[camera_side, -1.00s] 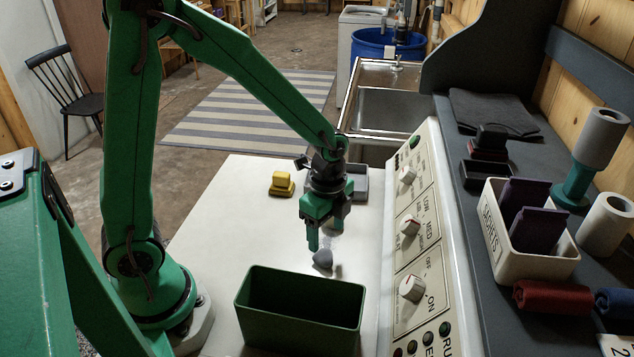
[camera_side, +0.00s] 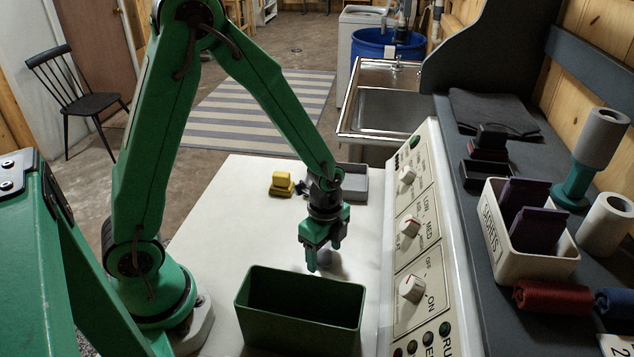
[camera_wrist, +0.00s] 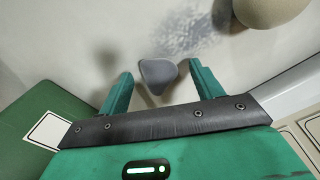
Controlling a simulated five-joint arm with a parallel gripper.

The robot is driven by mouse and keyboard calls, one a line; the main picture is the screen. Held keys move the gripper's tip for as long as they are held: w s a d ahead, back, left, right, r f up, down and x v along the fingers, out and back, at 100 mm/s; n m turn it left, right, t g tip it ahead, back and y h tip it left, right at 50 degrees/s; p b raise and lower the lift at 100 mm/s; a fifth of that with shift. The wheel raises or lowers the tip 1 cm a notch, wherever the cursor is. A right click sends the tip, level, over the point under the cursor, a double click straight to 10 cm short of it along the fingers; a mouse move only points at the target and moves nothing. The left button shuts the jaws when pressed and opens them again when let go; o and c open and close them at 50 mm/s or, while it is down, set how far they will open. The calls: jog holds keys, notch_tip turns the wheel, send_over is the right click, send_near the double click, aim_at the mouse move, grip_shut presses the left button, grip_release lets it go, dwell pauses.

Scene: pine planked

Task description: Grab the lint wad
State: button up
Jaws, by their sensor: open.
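The lint wad is a small grey lump (camera_wrist: 157,74) on the white top in the wrist view. In the side view my gripper (camera_side: 325,258) points down low over the white top, just behind the green bin.
The open green bin (camera_side: 300,335) stands just in front of my gripper. A yellow object (camera_side: 282,184) and a grey tray (camera_side: 355,187) lie farther back. A sloped control panel with knobs (camera_side: 411,288) borders the right. The white top is clear at left.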

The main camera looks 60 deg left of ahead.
jog(key=shift+f, duration=0.3)
jog(key=c, duration=1.1)
